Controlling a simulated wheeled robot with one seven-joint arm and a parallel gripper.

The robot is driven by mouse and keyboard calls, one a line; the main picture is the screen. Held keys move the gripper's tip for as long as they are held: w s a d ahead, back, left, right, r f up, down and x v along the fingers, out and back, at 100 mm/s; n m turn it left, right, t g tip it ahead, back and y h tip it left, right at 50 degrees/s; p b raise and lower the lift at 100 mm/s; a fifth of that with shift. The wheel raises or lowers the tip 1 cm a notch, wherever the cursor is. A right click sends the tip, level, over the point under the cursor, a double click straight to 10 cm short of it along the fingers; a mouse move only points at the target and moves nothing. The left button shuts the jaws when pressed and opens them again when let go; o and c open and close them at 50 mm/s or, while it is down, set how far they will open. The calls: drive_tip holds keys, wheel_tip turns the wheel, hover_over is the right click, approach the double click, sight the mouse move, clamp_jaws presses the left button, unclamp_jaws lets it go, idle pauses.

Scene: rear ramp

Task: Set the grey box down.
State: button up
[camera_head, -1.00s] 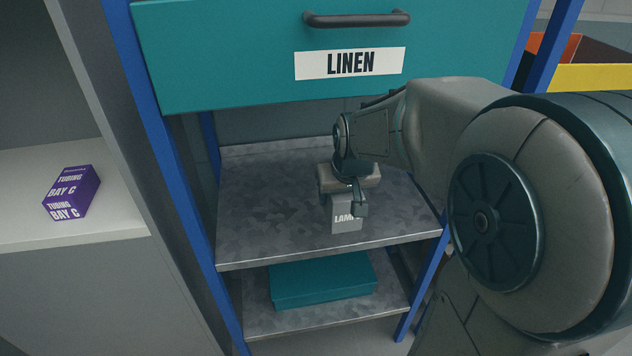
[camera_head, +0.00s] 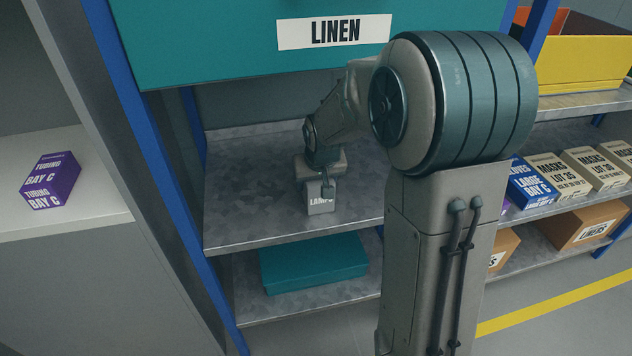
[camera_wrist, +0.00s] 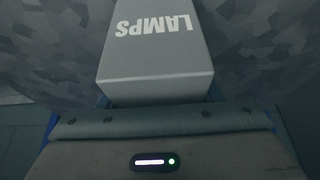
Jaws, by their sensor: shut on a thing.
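The grey box (camera_head: 320,206) bears the word LAMPS. In the head view it is upright over the middle of the grey metal shelf (camera_head: 250,215), beneath the drawer marked LINEN. My gripper (camera_head: 322,190) is shut on the box from above and hides its top part. The box's lower end is at or very close to the shelf surface; I cannot tell whether it touches. In the wrist view the box (camera_wrist: 155,60) runs out from the gripper over the mottled shelf, its lettering upside down.
The teal LINEN drawer (camera_head: 240,50) hangs above the shelf, and blue posts (camera_head: 150,150) flank it. A teal box (camera_head: 315,262) lies on the shelf below. A purple box (camera_head: 50,180) stands on the left unit. Bare shelf surrounds the grey box.

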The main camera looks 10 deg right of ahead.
drive_tip(key=shift+r, duration=0.15)
drive_tip(key=shift+f, duration=0.2)
drive_tip(key=o, duration=1.2)
